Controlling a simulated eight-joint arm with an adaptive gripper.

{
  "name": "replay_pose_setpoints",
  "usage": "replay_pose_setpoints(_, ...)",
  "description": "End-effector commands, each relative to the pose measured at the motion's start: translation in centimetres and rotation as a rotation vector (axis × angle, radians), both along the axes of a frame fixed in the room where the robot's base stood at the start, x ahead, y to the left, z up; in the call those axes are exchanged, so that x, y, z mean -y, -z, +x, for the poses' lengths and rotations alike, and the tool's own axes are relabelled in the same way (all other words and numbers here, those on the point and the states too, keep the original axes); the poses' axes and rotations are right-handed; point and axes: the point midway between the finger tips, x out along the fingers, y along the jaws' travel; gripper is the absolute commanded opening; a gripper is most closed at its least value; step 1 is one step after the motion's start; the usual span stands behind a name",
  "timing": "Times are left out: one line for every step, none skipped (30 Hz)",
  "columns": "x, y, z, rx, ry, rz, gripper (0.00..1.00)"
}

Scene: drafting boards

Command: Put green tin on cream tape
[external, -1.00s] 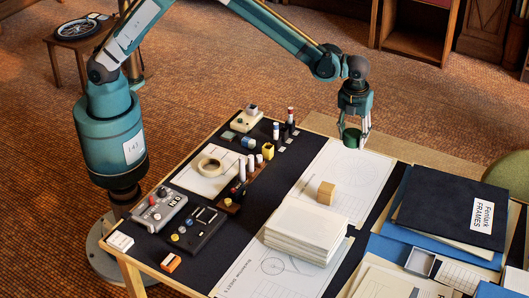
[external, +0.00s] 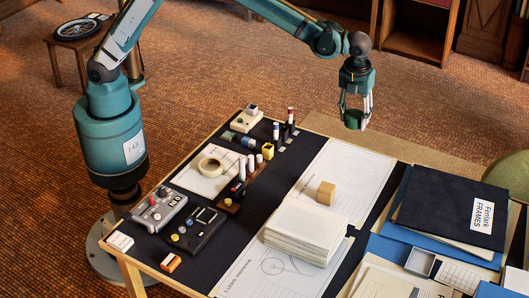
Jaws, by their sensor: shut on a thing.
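My gripper (external: 355,110) is shut on the green tin (external: 353,120) and holds it in the air above the far edge of the table. The tin is small, dark green and partly covered by the fingers. The cream tape (external: 211,167) is a ring lying flat on a white sheet at the left of the table, with an open hole in its middle. The gripper and tin are well to the right of the tape and above its level.
Upright markers and pegs (external: 250,164) stand just right of the tape. A wooden block (external: 326,193) sits beside a thick paper stack (external: 305,230). Grey control boxes (external: 160,211) are in front of the tape. The white sheet (external: 345,165) at the far right is mostly bare.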

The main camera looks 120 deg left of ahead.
Motion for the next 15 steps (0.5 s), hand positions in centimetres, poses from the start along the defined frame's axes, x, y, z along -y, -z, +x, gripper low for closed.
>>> replay_pose_setpoints(0.6, 0.0, -0.4, 0.000, 0.000, -0.001, 0.27)
replay_pose_setpoints(0.9, 0.0, -0.6, -0.001, -0.002, -0.001, 0.27)
replay_pose_setpoints(1.3, -0.1, -0.9, -0.001, -0.004, -0.001, 0.27)
replay_pose_setpoints(1.6, -0.2, -1.2, 0.000, -0.005, -0.001, 0.27)
replay_pose_setpoints(1.8, -0.2, -1.4, 0.000, -0.008, -0.001, 0.27)
replay_pose_setpoints(2.2, -0.3, -1.7, -0.001, -0.010, -0.001, 0.27)
replay_pose_setpoints(2.6, -0.4, -2.0, -0.001, -0.012, -0.001, 0.27)
replay_pose_setpoints(3.0, -0.5, -2.3, 0.000, -0.014, -0.002, 0.27)
replay_pose_setpoints(3.5, -0.5, -2.6, 0.000, -0.016, -0.002, 0.27)
replay_pose_setpoints(4.0, -0.6, -3.0, -0.001, -0.018, -0.002, 0.27)
replay_pose_setpoints(4.4, -0.7, -3.4, 0.000, -0.021, -0.002, 0.27)
replay_pose_setpoints(5.0, -0.8, -4.0, 0.000, -0.025, -0.002, 0.27)
replay_pose_setpoints(5.5, -0.9, -4.4, -0.001, -0.028, -0.002, 0.27)
replay_pose_setpoints(6.0, -1.0, -4.9, 0.000, -0.031, -0.003, 0.27)
replay_pose_setpoints(6.8, -1.1, -5.6, -0.001, -0.035, -0.003, 0.27)
